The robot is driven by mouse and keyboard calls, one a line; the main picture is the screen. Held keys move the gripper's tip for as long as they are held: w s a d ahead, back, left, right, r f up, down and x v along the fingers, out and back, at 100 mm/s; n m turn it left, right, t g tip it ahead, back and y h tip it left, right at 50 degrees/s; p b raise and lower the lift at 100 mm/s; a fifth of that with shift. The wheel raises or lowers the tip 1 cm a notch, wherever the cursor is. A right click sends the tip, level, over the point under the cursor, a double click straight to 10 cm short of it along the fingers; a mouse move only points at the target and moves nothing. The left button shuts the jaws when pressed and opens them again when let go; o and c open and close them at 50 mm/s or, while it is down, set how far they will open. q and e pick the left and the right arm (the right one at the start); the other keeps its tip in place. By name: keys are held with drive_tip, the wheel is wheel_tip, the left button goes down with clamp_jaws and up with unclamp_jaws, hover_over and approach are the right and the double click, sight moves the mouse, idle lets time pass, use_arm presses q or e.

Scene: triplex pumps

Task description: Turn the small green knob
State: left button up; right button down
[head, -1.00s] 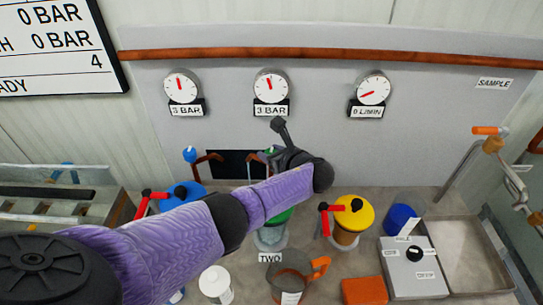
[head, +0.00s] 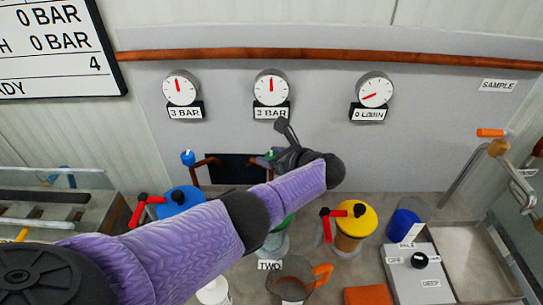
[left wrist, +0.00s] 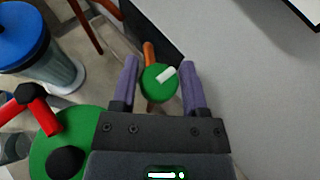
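The small green knob (left wrist: 156,84) has a white mark on its face and sits in front of an orange-brown pipe in the left wrist view. In the head view only a sliver of the green knob (head: 268,155) shows beside my gripper, near the dark opening in the panel. My left gripper (left wrist: 160,66) has its two purple fingers on either side of the knob, with narrow gaps visible between them and it. In the head view my left gripper (head: 276,157) is mostly hidden by its own wrist. My right gripper is not in view.
A large green pump lid (left wrist: 75,145) with a red handle lies close below the left gripper. A blue knob (head: 188,157) is left of the opening. A yellow-lidded pump (head: 352,216) and an orange-handled jug (head: 290,280) stand below. Three gauges (head: 271,87) hang above.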

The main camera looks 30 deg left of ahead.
use_arm(q)
drive_tip(key=shift+o, duration=1.4)
drive_tip(key=p+v, duration=0.3)
drive_tip(key=v, duration=0.7)
drive_tip(key=shift+f, duration=0.1)
